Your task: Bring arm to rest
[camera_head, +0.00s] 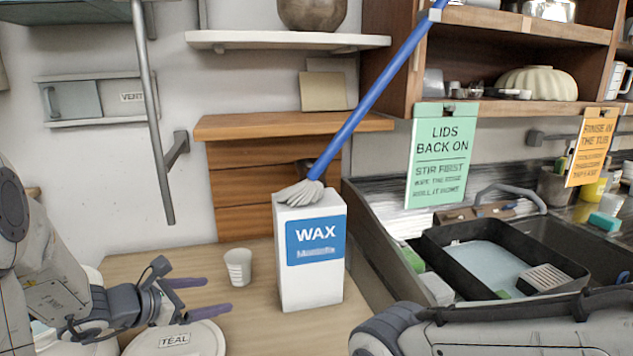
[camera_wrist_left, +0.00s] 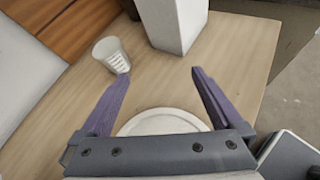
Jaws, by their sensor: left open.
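My left gripper (camera_head: 219,295) is open and empty, its two purple fingers apart and pointing right above the wooden table (camera_head: 262,335). In the left wrist view the gripper (camera_wrist_left: 161,73) also shows nothing between its fingers. Below it is a round white lid labelled TEAL (camera_head: 205,345), partly hidden by the gripper; its rim shows in the wrist view (camera_wrist_left: 160,117). My right arm crosses the lower right of the head view; its gripper is not visible.
A white WAX box (camera_head: 311,275) and a small white cup (camera_head: 238,267) stand beyond the gripper. A blue-handled mop (camera_head: 370,98) reaches the box top. A black tray (camera_head: 455,250) lies at the sink, right. Bare table lies between gripper and box.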

